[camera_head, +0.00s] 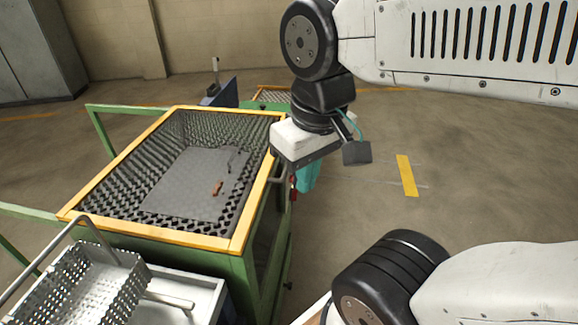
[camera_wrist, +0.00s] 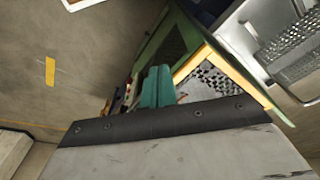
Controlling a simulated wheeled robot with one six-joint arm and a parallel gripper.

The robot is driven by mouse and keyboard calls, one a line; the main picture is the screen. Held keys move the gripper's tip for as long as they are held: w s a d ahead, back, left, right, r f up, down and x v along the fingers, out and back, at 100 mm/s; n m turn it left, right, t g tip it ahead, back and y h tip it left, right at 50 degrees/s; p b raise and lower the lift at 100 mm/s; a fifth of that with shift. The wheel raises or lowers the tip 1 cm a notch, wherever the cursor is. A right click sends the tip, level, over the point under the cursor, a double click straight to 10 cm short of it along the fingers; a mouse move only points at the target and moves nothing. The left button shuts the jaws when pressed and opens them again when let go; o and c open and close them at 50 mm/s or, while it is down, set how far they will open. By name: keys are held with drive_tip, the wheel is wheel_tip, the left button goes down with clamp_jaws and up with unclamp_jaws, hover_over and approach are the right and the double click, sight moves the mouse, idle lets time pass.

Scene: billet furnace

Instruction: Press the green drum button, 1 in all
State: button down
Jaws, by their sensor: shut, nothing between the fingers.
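My gripper (camera_head: 307,177) hangs at the right side of the green cabinet with the mesh drum, its teal fingers shut with nothing between them. It also shows in the wrist view (camera_wrist: 157,86), the fingers together and pointing along the cabinet's side. A small red part (camera_head: 293,187) shows just left of the fingers on the cabinet's side. In the wrist view, small red and yellowish parts (camera_wrist: 128,88) lie just left of the fingers. I cannot make out a green button; the fingers and wrist may hide it.
The mesh drum basin (camera_head: 185,187) has a yellow rim and holds a small brown piece (camera_head: 217,187). A perforated metal basket (camera_head: 85,282) stands at the front left. Open floor with a yellow stripe (camera_head: 407,175) lies to the right.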

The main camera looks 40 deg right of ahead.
drive_tip(key=w+d+f+n+t+h, duration=0.15)
drive_tip(key=w+d+f, duration=0.25)
drive_tip(key=w+d, duration=0.45)
drive_tip(key=w+d+f+t+h, duration=0.15)
drive_tip(key=w+d+f, duration=0.25)
drive_tip(key=w+d, duration=0.45)
drive_tip(key=w+d+f+n+t+h, duration=0.15)
drive_tip(key=w+d+f, duration=0.25)
drive_tip(key=w+d, duration=0.5)
drive_tip(key=w+d+f+n+t+y, duration=0.1)
drive_tip(key=w+d+f+t, duration=0.1)
drive_tip(key=w+d+f, duration=0.3)
drive_tip(key=d+f+n+t+y, duration=0.1)
drive_tip(key=d+f+t, duration=0.15)
drive_tip(key=f, duration=0.55)
drive_tip(key=s+d+f+t+y, duration=0.2)
drive_tip(key=s+f+t, duration=0.2)
drive_tip(key=f, duration=0.6)
drive_tip(key=shift+s+d+f, duration=0.15)
drive_tip(key=shift+s+f, duration=0.1)
drive_tip(key=shift+f, duration=0.05)
drive_tip(key=shift+w, duration=0.1)
drive_tip(key=w+a, duration=0.6)
drive_tip(key=shift+w, duration=0.25)
